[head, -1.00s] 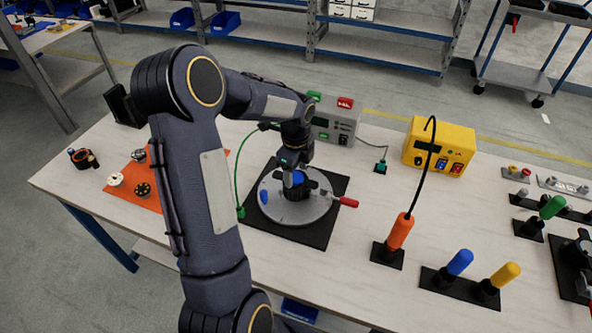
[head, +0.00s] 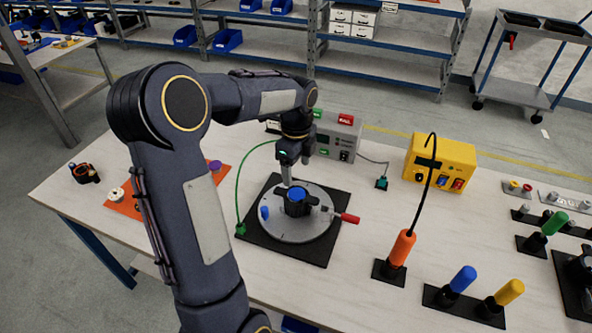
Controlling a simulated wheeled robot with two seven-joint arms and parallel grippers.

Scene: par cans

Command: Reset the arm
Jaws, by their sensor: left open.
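My left arm comes in from the left. My left gripper (head: 290,172) is open and points down, above and just behind the turntable. A black cylindrical can with a blue top (head: 296,199) stands upright on the round grey turntable (head: 312,228), clear of the gripper as far as I can see. A clamp with a red handle (head: 349,218) is at the turntable's right side, and a blue knob (head: 264,212) is at its left. My right gripper does not show.
A yellow power box (head: 440,163) and an orange-handled tool (head: 401,248) stand to the right. Blue (head: 462,279) and yellow (head: 508,292) handles stand at the front. An orange mat (head: 123,207) is partly hidden by my arm.

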